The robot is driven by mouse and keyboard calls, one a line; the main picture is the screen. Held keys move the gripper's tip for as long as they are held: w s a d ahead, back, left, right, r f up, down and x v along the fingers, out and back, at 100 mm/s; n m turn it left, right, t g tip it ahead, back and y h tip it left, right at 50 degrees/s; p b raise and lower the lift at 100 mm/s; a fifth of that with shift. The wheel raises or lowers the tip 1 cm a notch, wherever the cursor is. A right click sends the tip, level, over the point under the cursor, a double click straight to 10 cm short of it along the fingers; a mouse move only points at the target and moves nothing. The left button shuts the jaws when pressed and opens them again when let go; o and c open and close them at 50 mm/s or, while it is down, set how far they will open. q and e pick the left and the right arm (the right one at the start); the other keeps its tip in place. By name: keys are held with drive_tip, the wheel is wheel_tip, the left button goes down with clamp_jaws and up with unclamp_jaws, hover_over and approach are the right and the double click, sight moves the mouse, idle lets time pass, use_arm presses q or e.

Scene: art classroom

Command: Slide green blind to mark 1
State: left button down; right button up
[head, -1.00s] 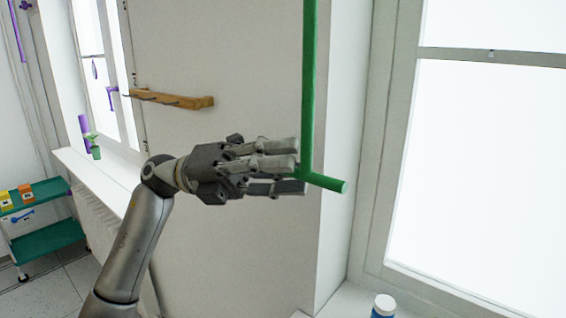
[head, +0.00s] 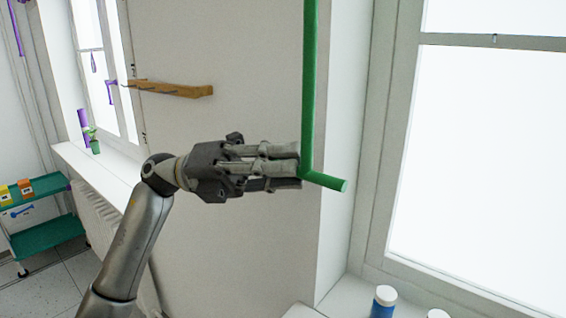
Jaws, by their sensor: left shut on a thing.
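A green vertical rod (head: 310,85) runs down from the top edge of the head view, in front of the wall corner beside the right window. At its lower end a short green bar (head: 328,182) juts out to the right. My left gripper (head: 290,168) reaches in from the left and is shut on the green rod at its lower end, hiding part of the joint. No blind cloth or numbered mark can be made out. My right gripper is not in view.
A wooden peg rack (head: 175,90) is fixed to the wall behind. The right window (head: 485,170) has a sill with a blue bottle with a white cap (head: 384,301). A green cart (head: 45,236) stands far left. Open space lies left of the rod.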

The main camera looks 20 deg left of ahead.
use_arm(q)
wheel_tip(320, 180, down, 8)
drive_tip(key=b, duration=0.5)
drive_tip(key=shift+r, duration=0.15)
drive_tip(key=c, duration=1.5)
unclamp_jaws()
drive_tip(key=shift+o, duration=0.2)
drive_tip(key=v, duration=1.2)
drive_tip(key=shift+w, duration=0.1)
